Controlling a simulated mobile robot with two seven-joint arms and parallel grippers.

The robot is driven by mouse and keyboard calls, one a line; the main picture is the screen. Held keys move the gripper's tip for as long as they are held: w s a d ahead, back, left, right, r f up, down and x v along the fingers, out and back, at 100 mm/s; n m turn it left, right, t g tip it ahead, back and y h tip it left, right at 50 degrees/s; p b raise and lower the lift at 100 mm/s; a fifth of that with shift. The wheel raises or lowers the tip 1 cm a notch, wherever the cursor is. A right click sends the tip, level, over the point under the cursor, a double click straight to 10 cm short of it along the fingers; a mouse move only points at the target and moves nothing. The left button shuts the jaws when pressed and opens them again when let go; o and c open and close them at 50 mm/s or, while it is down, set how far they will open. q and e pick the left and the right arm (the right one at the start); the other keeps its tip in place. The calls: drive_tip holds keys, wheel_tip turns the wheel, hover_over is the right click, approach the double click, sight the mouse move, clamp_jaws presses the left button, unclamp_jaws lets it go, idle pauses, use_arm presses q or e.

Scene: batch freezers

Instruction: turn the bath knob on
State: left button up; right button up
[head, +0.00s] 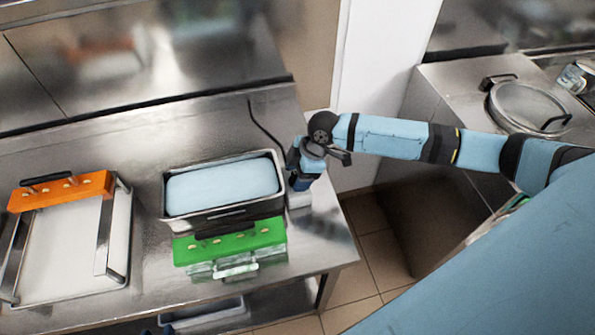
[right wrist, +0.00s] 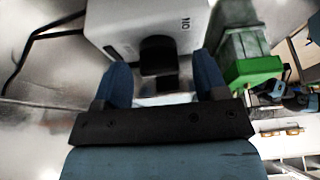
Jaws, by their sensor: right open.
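The bath is a steel tank (head: 222,213) of pale blue liquid on the steel counter. Its pale end face (right wrist: 122,22) fills the top of the right wrist view. A black knob (right wrist: 158,55) sticks out from that face, with a small dark marking beside it. My right gripper (head: 303,178) hangs beside the bath's right end in the head view. In the right wrist view my right gripper (right wrist: 162,80) is open, with its blue fingers on either side of the knob; I cannot tell whether they touch it. Only dark blue tips, probably my left gripper (head: 160,331), show at the bottom edge.
A green mould holder (head: 230,242) stands against the bath's front, also in the right wrist view (right wrist: 253,70). A tray with an orange bar (head: 60,191) lies at left. A black cable (head: 262,125) runs behind the bath. The counter's right edge is close to my right gripper.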

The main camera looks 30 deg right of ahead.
drive_tip(key=shift+c, duration=0.8)
drive_tip(key=c, duration=0.8)
drive_tip(key=shift+o, duration=0.2)
